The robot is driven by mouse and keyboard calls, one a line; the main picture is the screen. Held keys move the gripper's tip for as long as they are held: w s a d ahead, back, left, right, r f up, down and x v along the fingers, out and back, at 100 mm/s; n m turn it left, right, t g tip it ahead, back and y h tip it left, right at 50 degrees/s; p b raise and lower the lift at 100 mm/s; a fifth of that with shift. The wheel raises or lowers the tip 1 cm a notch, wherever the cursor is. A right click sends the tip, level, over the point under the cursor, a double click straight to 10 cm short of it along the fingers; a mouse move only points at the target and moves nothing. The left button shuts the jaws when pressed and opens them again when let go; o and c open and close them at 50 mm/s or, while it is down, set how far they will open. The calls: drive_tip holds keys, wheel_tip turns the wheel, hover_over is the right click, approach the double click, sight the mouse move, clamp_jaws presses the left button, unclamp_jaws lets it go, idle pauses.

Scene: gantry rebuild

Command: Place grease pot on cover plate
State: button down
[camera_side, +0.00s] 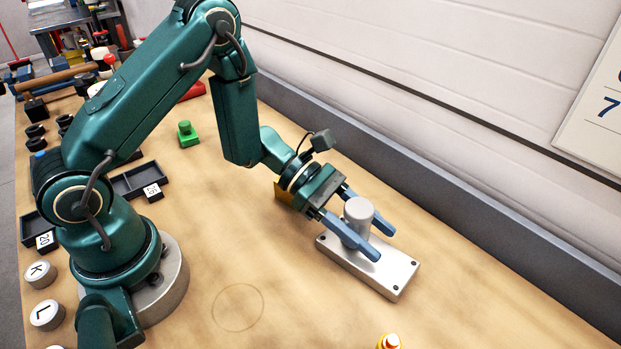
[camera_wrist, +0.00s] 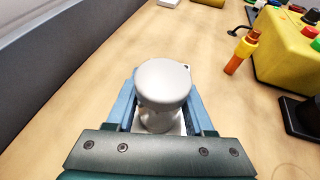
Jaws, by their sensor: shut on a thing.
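The grease pot (camera_side: 358,214) is a light grey, round-topped pot, upright between my gripper's two blue fingers. My gripper (camera_side: 381,243) is shut on it. The cover plate (camera_side: 392,276) is a silver rectangular plate with dark holes near its corners, lying on the bench directly under the pot. In the wrist view the pot (camera_wrist: 164,80) fills the space between the fingers and hides nearly all of the plate.
A grey rail (camera_side: 450,200) runs along the wall behind the plate. A green object (camera_side: 187,134) and dark trays (camera_side: 135,180) stand farther left. The wrist view shows a yellow box (camera_wrist: 285,50) and an orange-yellow item (camera_wrist: 240,52) to the right. Bench in front is mostly clear.

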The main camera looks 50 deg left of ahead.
drive_tip(key=shift+c, duration=1.4)
unclamp_jaws()
drive_tip(key=shift+f, duration=0.1)
drive_tip(key=shift+r, duration=0.2)
drive_tip(key=v, duration=1.2)
drive_tip(key=s+d+r+m+g+y, duration=0.3)
drive_tip(key=s+r+m+g+y, duration=0.15)
drive_tip(key=s+m, duration=0.5)
drive_tip(key=s+a+r+m+t+y, duration=0.2)
drive_tip(key=a+m+t+y, duration=0.4)
drive_tip(key=m, duration=0.5)
drive_tip(key=shift+r+m+y, duration=0.35)
drive_tip(key=shift+r+y, duration=0.45)
drive_tip(key=shift+y, duration=0.35)
